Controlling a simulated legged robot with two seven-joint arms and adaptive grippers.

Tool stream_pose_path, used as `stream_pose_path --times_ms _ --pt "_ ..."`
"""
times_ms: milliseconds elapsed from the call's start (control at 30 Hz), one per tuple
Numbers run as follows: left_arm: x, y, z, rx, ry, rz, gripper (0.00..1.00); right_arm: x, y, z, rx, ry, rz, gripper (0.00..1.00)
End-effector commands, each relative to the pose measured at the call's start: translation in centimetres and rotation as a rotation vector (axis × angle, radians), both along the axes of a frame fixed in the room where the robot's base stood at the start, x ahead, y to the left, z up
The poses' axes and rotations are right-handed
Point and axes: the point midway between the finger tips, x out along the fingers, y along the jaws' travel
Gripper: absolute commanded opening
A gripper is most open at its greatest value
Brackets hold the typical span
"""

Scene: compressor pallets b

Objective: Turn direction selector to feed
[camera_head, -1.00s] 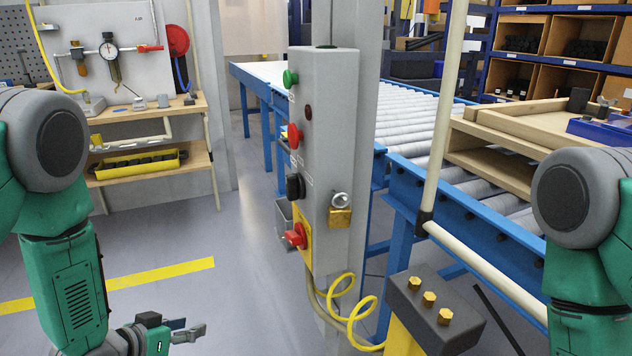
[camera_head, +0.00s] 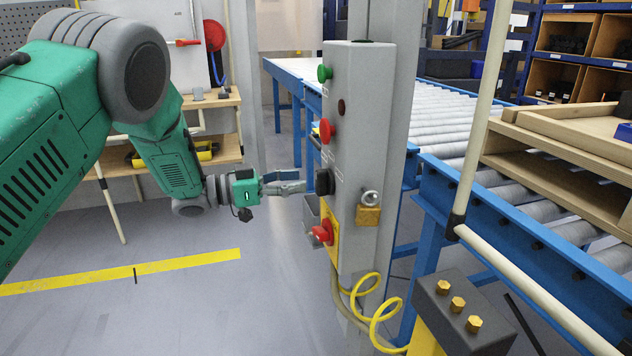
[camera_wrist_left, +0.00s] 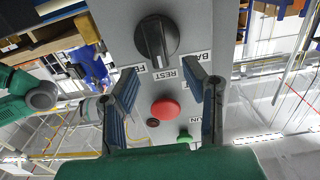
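The direction selector is a black rotary knob (camera_head: 323,182) on the narrow front face of the grey control box (camera_head: 371,110). In the left wrist view the knob (camera_wrist_left: 157,40) has its grip bar in line with the "REST" label, between a partly hidden "FE…" label on the left and a "BA…" label on the right. My left gripper (camera_head: 302,181) is in front of the panel, just left of the knob in the head view, apart from it. In the wrist view its two fingers (camera_wrist_left: 165,76) are spread and empty, with the knob beyond their tips. My right gripper is not visible.
On the panel are a green button (camera_head: 324,73), a red button (camera_head: 327,131) and a red switch on yellow (camera_head: 322,233). A padlock (camera_head: 368,213) hangs on the box's side. A roller conveyor (camera_head: 455,125) stands behind. Floor at left is clear.

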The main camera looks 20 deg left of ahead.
Motion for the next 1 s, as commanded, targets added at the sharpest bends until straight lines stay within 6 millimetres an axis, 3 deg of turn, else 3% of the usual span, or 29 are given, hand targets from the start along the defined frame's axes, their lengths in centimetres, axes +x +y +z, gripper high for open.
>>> stream_pose_path --times_ms 100,300,667,800,1000 --pt "1.2 -1.9 -0.1 0.001 -0.001 -0.002 0.40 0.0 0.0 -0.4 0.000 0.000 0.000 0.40" --pt "2.4 -3.6 -0.1 0.000 0.000 0.000 0.40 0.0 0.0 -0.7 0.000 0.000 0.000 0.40" --pt "2.7 -4.0 0.0 -0.001 0.000 0.001 0.40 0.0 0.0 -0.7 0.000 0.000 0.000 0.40" --pt "2.7 -4.0 0.0 0.000 0.000 0.001 0.00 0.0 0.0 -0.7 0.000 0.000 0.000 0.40" --pt "2.7 -3.9 0.0 0.001 -0.002 0.002 0.00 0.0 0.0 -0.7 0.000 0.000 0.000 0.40"
